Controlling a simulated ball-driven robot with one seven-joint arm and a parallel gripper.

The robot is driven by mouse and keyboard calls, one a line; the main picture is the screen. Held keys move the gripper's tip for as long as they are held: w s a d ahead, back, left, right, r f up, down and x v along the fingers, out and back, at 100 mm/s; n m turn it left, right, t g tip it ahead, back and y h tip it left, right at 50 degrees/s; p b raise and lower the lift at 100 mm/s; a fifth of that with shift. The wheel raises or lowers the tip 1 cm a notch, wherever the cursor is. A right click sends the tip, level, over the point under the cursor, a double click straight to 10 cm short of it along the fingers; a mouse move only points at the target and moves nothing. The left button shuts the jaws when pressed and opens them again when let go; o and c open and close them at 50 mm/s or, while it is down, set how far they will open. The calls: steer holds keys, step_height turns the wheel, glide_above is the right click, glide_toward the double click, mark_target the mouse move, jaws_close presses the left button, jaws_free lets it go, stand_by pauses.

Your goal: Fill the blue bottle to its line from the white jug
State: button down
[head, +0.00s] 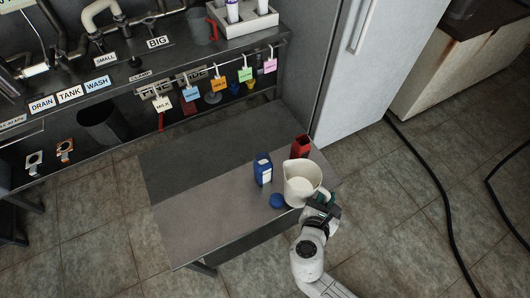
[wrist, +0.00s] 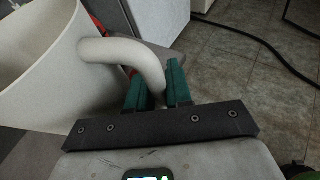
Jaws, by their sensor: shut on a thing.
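The blue bottle (head: 263,169) stands upright on the low metal table, with a pale strip on its side. The white jug (head: 301,182) is just right of it, with white contents showing inside. My gripper (head: 322,201) is at the jug's right side. In the wrist view my gripper (wrist: 158,92) has its green fingers shut on the handle of the white jug (wrist: 45,75). I cannot tell whether the jug touches the table. A round blue cap (head: 277,201) lies in front of the bottle. The bottle's line and fill level are too small to make out.
A red container (head: 300,147) stands behind the jug, close to it. The left part of the low table (head: 190,185) is bare. A shelf with labelled hooks (head: 190,80) runs behind, and a white cabinet (head: 375,60) stands back right. Black hoses (head: 440,195) lie on the floor.

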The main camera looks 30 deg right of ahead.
mark_target(316, 177)
steer(key=r+p, duration=0.1)
steer(key=p, duration=0.1)
steer(key=r+n+p, duration=0.1)
steer(key=shift+w+a+r+g, duration=0.1)
steer(key=shift+w+r+g, duration=0.15)
steer(key=shift+r+g, duration=0.05)
steer(key=r+p, duration=0.1)
steer(key=r+n+p, duration=0.1)
steer(key=w+r+g+p, duration=0.1)
steer(key=shift+a+h+p, duration=0.25)
steer(key=shift+h+p, duration=0.05)
steer(key=shift+p, duration=0.1)
steer(key=w+r+n+p, duration=0.1)
steer(key=w+a+r+n+g+p, duration=0.1)
steer(key=r, duration=0.1)
steer(key=w+r+h+p, duration=0.1)
steer(key=r, duration=0.1)
steer(key=shift+a+r+n+g, duration=0.1)
steer(key=shift+a+n+g, duration=0.1)
steer(key=shift+n+g, duration=0.2)
steer(key=shift+w+a+r+n+g, duration=0.1)
steer(key=shift+w+r+n+g, duration=0.15)
steer(key=shift+r, duration=0.25)
steer(key=shift+w+a+r+n+g, duration=0.1)
steer(key=shift+r+n+g, duration=0.05)
steer(key=shift+r+n, duration=0.3)
